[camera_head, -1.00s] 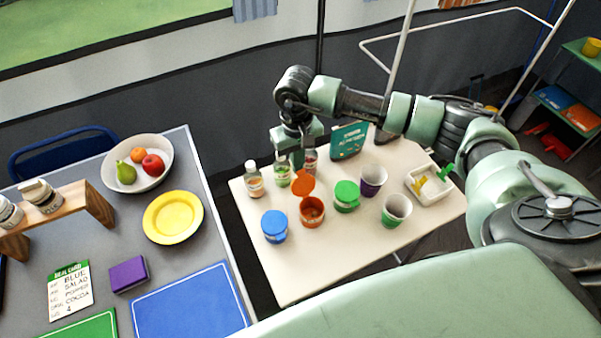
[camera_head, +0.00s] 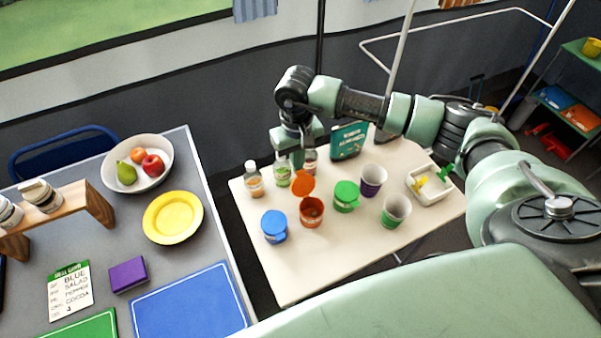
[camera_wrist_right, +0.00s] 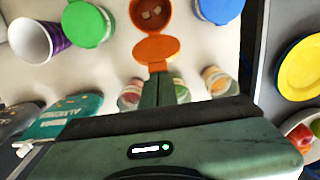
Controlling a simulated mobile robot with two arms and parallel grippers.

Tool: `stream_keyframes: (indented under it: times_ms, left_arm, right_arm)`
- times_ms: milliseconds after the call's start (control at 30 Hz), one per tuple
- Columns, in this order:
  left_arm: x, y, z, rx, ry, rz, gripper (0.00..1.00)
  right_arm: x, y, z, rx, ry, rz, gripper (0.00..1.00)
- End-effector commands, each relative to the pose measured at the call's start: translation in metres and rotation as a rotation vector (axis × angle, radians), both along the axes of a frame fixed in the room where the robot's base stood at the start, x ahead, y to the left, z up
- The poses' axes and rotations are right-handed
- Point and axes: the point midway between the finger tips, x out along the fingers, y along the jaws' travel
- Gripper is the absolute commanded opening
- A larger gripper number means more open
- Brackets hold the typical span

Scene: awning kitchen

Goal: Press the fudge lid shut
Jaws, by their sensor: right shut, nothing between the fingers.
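An orange tub (camera_head: 312,216) stands open on the cream table, and brown cubes show inside it in the right wrist view (camera_wrist_right: 136,14). Its orange lid (camera_head: 303,183) is hinged back and raised on the tub's far side; it also shows in the right wrist view (camera_wrist_right: 157,48). No label on the tub can be read. My right gripper (camera_wrist_right: 162,77) is shut and empty. Its fingertips are right at the lid's free edge, behind the lid as the head view shows it; I cannot tell whether they touch. My left gripper is not in view.
A blue-lidded tub (camera_head: 274,226) and a green-lidded tub (camera_head: 346,195) flank the orange one. Small bottles (camera_head: 254,180) stand close by the gripper. Two cups (camera_head: 396,210), a teal box (camera_head: 349,142) and a white tray (camera_head: 429,185) are to the right. The table's front is clear.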

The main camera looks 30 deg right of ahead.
Motion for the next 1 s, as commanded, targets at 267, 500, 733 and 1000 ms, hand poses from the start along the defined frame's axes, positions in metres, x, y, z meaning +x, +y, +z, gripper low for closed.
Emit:
stream_keyframes:
  times_ms: [267, 500, 733, 1000]
  left_arm:
    - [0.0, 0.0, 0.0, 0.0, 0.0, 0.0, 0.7]
    - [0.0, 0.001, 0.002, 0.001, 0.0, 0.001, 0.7]
    - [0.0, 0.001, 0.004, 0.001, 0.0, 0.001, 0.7]
    - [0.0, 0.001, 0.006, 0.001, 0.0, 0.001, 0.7]
  right_arm:
    - [0.0, 0.0, 0.0, 0.0, 0.0, 0.0, 0.0]
    - [-0.007, 0.0, 0.0, -0.001, 0.0, 0.001, 0.0]
    - [-0.017, 0.001, 0.0, -0.001, 0.0, 0.001, 0.0]
    - [-0.029, 0.001, 0.0, -0.001, 0.0, 0.0, 0.0]
